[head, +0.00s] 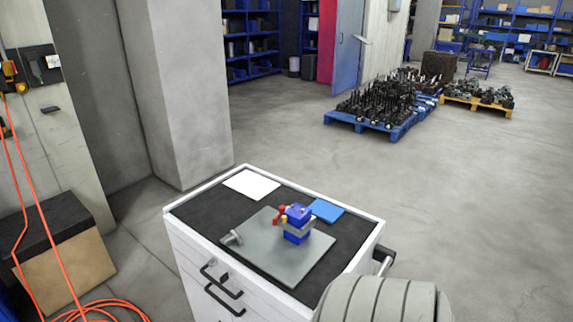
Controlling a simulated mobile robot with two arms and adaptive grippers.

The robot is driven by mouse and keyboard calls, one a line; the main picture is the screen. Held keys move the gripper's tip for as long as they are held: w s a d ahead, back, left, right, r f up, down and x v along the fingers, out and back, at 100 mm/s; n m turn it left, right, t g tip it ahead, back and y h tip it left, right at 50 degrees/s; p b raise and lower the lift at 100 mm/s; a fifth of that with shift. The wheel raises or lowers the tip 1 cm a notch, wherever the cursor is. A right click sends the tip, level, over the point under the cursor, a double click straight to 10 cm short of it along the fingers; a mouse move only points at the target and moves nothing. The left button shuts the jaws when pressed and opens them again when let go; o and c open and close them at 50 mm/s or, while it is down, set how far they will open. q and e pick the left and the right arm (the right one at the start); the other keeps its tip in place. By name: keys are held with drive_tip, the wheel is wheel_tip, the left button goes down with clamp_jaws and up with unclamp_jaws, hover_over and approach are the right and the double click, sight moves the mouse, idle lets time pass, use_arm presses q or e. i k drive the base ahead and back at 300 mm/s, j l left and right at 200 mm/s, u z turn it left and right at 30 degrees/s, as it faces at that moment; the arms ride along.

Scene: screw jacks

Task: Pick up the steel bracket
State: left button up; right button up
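A grey plate (275,255) lies on the black top of a white drawer cabinet (190,247). A small grey metal piece (232,238) rests at the plate's left edge; it looks like a bracket, but it is too small to tell surely. A blue block-shaped assembly (297,214) stands towards the plate's right side, with a grey metal part at its middle and red and yellow parts on its left. I cannot tell whether that grey part is the steel bracket. Neither of my grippers is in view.
A white sheet (251,184) and a blue flat item (327,210) lie behind the plate. A black handle (383,253) projects from the cabinet's right side. A concrete pillar (185,90) stands behind left. A blue pallet of parts (370,126) stands farther back; open floor lies right.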

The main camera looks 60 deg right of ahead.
sight(235, 238)
drive_tip(key=i+z, duration=0.15)
drive_tip(key=z, duration=0.35)
drive_tip(key=i+j+z, duration=0.1)
drive_tip(key=z, duration=0.35)
drive_tip(key=i+j+z, duration=0.2)
drive_tip(key=z, duration=0.3)
drive_tip(key=i+j+z, duration=0.1)
drive_tip(key=z, duration=0.4)
drive_tip(key=j, duration=0.1)
